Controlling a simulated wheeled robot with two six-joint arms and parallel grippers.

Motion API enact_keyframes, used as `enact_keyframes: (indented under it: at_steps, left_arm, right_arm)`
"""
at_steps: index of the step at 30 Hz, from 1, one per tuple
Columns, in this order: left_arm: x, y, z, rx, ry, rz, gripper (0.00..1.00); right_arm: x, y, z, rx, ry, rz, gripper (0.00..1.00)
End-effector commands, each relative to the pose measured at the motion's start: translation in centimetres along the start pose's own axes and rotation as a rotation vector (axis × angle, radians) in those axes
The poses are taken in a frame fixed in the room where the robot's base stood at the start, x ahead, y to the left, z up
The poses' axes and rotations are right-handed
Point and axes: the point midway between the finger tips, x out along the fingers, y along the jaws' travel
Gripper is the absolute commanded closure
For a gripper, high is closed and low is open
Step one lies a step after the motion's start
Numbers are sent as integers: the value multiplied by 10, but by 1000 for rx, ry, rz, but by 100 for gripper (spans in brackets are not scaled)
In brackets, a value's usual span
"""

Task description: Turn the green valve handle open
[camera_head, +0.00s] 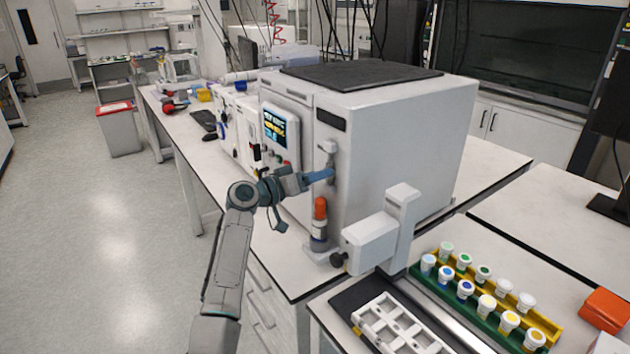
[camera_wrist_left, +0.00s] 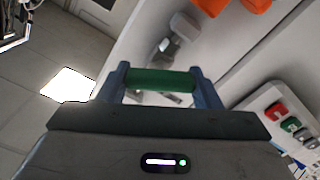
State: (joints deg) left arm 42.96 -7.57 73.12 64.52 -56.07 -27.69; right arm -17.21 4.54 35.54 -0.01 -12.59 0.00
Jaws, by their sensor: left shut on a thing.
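The green valve handle (camera_wrist_left: 160,80) is a short green bar in the left wrist view, lying between the two blue fingers of my left gripper (camera_wrist_left: 160,88). The gripper is shut on it. In the head view my left gripper (camera_head: 322,175) reaches the front of the large white reactor box (camera_head: 400,135), at a pale valve fitting (camera_head: 329,148). The green handle is hidden or too small to tell there. My right gripper is not in view.
An orange-topped fitting (camera_head: 320,208) stands just below my left gripper. A white device (camera_head: 370,243) is to its right. A rack of capped vials (camera_head: 515,342) and a white tray (camera_head: 385,325) lie at front right. A control screen (camera_head: 281,130) is on the left.

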Motion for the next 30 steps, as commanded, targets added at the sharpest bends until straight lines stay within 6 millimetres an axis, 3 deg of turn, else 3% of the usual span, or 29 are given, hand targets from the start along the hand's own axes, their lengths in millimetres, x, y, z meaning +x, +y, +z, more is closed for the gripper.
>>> enact_keyframes:
  at_steps: [21,22,25,30]
  left_arm:
    - [0,-1,0,-94,-1,0,65]
    - [0,-1,0,-94,-1,0,40]
    - [0,-1,0,-94,-1,0,20]
    - [0,-1,0,-93,0,0,20]
  right_arm:
    - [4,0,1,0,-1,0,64]
    - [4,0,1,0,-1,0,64]
    - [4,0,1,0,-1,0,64]
    - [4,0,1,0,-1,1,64]
